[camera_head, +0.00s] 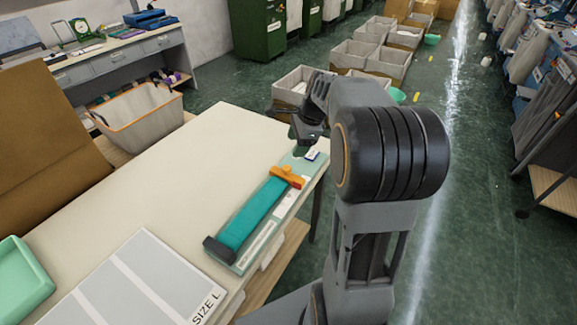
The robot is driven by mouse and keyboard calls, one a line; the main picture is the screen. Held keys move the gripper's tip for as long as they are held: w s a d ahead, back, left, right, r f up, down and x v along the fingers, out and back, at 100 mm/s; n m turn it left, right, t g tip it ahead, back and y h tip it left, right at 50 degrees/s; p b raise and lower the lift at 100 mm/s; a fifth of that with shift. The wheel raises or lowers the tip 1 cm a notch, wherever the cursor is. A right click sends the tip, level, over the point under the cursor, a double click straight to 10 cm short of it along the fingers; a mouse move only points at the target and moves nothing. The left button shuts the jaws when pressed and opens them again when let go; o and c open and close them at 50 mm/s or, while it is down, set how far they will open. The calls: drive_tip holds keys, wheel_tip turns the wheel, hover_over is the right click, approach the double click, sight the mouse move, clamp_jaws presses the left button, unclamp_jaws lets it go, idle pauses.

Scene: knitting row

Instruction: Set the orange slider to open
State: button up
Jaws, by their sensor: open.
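The orange slider (288,177) sits across a teal bar (250,213) near its far end, on a pale green base plate (209,256) along the table's right edge. A dark block (218,249) closes the bar's near end. A small white and blue label (312,155) lies on the plate just beyond the slider, and a white label (286,203) lies beside the bar. Its lettering is too small to read. My gripper (303,150) is open, above the plate's far end, just beyond the slider and apart from it. The fingertips are dark and partly hard to make out.
The cream table (150,185) is clear left of the slider fixture. A grey striped "SIZE L" board (135,285) lies at the front and a green tray (20,280) at the far left. Crates (297,90) stand on the floor beyond.

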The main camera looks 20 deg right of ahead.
sight(287, 167)
drive_tip(key=w+d+f+m, duration=0.3)
drive_tip(key=d+m, duration=0.1)
drive_tip(key=shift+y, duration=0.4)
drive_tip(key=x, duration=1.2)
drive_tip(key=shift+w+a+f, duration=0.15)
drive_tip(key=shift+a+f, duration=0.1)
drive_tip(key=shift+c, duration=0.2)
clamp_jaws()
